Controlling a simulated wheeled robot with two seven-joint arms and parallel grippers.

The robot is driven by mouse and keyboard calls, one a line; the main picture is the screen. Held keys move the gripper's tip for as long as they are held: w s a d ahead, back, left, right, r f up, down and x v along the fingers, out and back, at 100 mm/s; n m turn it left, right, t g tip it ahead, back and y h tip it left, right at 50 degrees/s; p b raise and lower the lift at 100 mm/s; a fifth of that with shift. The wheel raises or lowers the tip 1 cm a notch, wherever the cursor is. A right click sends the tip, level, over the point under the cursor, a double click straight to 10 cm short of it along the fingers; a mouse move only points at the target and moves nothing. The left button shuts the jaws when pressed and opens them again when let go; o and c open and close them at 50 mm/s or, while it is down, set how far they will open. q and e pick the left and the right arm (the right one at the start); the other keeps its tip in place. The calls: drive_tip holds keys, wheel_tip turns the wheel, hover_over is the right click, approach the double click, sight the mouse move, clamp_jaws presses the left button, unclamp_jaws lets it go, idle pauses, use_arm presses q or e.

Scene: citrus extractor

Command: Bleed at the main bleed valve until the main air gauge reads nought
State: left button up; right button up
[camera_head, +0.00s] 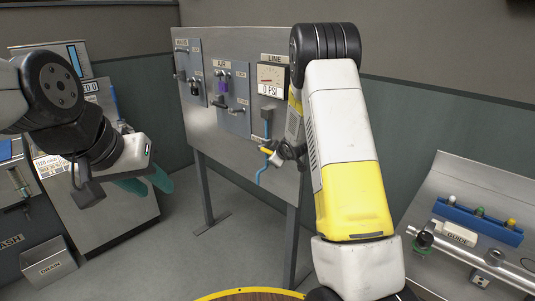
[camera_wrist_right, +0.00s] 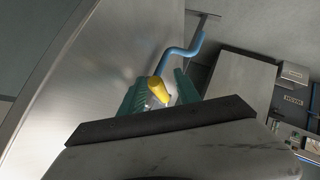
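The gauge under the LINE sign (camera_head: 271,78) on the grey panel shows "0 PSI" beneath its dial. Below it are a grey-blue fitting (camera_head: 267,118), a yellow handle (camera_head: 265,151) and a blue hose (camera_head: 262,176). In the right wrist view the yellow handle (camera_wrist_right: 158,89) lies between the teal fingers of my right gripper (camera_wrist_right: 160,92), with a gap beside it; the blue hose (camera_wrist_right: 183,50) runs behind. My right arm hides part of the panel in the head view. My left gripper (camera_head: 146,184) is empty, away from the panel, with its teal fingers apart.
The panel also bears an AIR section (camera_head: 231,93) with a purple part and grey levers, and another section (camera_head: 191,72) farther left.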

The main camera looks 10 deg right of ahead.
drive_tip(key=shift+d+r, duration=0.1)
drive_tip(key=a+v, duration=0.1)
drive_tip(key=v, duration=0.6)
drive_tip(key=shift+s+d+r, duration=0.15)
drive_tip(key=shift+s+d, duration=0.15)
drive_tip(key=shift+d, duration=0.2)
drive_tip(key=s+d+r+m+g, duration=0.15)
drive_tip(key=s+r+m, duration=0.45)
drive_tip(key=s+r, duration=0.8)
drive_tip(key=s+a+r+m+g, duration=0.1)
drive_tip(key=s+a+m, duration=0.1)
drive_tip(key=s, duration=0.9)
drive_tip(key=s+a+r+m+g, duration=0.1)
drive_tip(key=s+a+g, duration=0.1)
drive_tip(key=s, duration=1)
drive_tip(key=shift+s+a+m+y, duration=0.25)
drive_tip(key=shift+a+m+y, duration=0.05)
drive_tip(key=shift+a+m, duration=0.1)
drive_tip(key=shift+w, duration=0.1)
